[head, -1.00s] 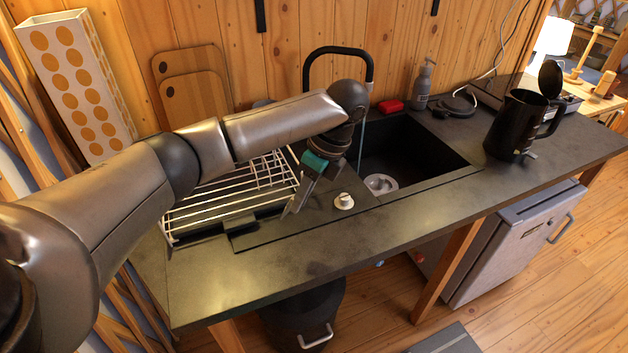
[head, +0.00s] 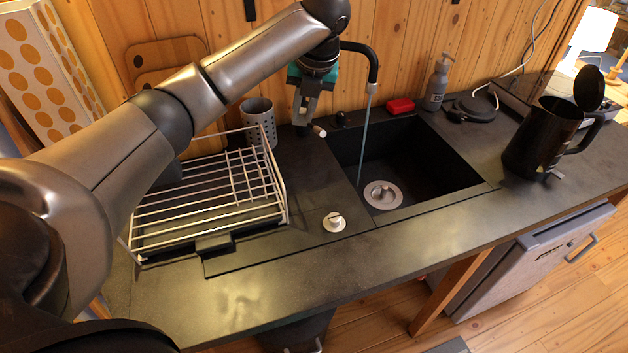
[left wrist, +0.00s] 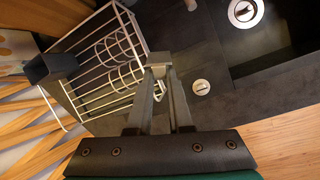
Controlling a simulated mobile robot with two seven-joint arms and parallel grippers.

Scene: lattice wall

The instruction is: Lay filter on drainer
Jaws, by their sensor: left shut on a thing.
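The drainer is a white wire rack (head: 215,203) on the left of the dark counter. It also shows in the left wrist view (left wrist: 128,48). My left gripper (head: 302,124) is above the back of the counter, between rack and sink, pointing down. In the left wrist view its fingers (left wrist: 158,66) close together on a small pale grey thing (left wrist: 158,58), mostly hidden by them. I cannot tell whether this is the filter. A round metal strainer (head: 383,194) sits in the sink's drain. My right gripper is out of view.
The black sink (head: 430,165) lies right of the rack. A holed metal cup (head: 258,118) stands behind the rack. A curved tap (head: 372,65), red sponge (head: 400,106), soap bottle (head: 437,82) and black kettle (head: 545,138) are farther right.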

